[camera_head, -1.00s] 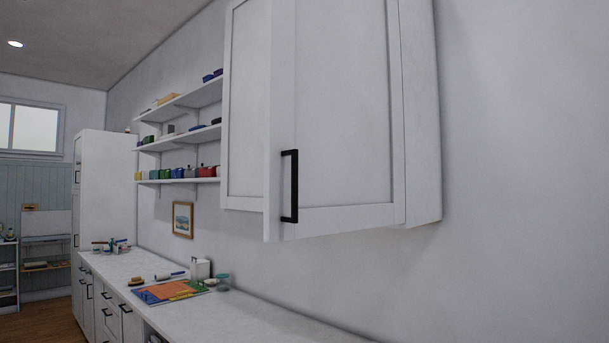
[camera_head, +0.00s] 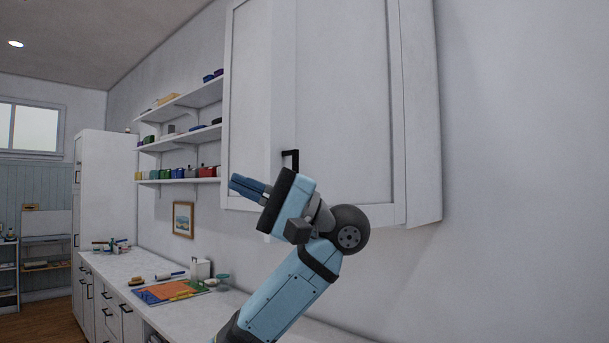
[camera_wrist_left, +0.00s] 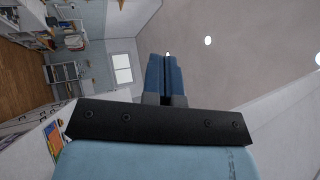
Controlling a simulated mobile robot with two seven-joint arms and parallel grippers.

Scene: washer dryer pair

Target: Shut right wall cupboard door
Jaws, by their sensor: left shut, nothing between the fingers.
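The right wall cupboard door (camera_head: 345,110) is the large white panel with the black bar handle (camera_head: 290,158) near its left edge. It appears to stand ajar, its handle edge out from the cabinet. My left gripper (camera_head: 249,187) is in front of the door's lower left corner, with its blue fingers shut and empty, pointing left. It hides the lower part of the handle and some of the door's bottom edge. I cannot tell whether it touches the door. The left wrist view shows the shut fingers (camera_wrist_left: 164,75) against wall and ceiling. My right gripper is not in view.
The neighbouring cupboard door (camera_head: 247,100) is left of the handle edge. Open shelves (camera_head: 190,136) with colourful pots are further left. A white counter (camera_head: 220,316) with a board and small items runs below. The wall right of the cupboard is bare.

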